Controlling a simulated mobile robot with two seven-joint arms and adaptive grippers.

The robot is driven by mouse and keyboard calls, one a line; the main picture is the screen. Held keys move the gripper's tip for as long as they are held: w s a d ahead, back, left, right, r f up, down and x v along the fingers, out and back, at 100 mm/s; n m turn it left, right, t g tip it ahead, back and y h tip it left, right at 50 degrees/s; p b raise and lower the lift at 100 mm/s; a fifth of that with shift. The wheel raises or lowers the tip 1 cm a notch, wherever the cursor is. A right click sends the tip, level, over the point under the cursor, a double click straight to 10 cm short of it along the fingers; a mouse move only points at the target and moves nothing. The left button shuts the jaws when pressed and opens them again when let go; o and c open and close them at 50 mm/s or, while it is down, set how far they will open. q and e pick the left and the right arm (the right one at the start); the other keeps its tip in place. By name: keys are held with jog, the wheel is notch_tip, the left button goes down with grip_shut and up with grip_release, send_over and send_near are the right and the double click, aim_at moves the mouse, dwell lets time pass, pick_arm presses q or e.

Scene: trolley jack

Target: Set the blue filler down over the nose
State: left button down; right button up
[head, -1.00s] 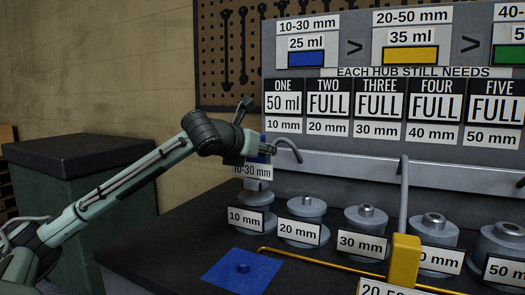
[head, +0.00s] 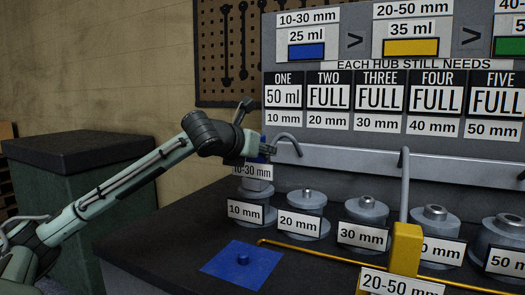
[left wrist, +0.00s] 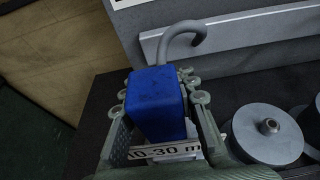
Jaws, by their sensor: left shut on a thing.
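The blue filler (left wrist: 157,102) is a blue block with a grey curved spout and a white 10-30 mm label. It also shows partly in the head view (head: 266,150). My left gripper (head: 252,150) is shut on it, with a finger on each side in the left wrist view (left wrist: 160,125). The filler appears upright, directly above the 10 mm hub (head: 262,215), at the left end of the hub row. The hub's nose is hidden, and I cannot tell whether the filler touches it. My right gripper is out of view.
The 20 mm hub (head: 304,225) stands close to the right, then several larger hubs. A yellow filler (head: 404,248) with a grey spout stands in front. A blue mat (head: 222,258) with a peg lies at the front left. A sign board (head: 370,160) rises behind.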

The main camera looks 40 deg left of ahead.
pick_arm(q)
jog(key=c, duration=1.1)
grip_release()
jog(key=shift+f, duration=0.3)
jog(key=v, duration=1.2)
jog(key=shift+r, duration=0.2)
jog(key=shift+s, duration=0.1)
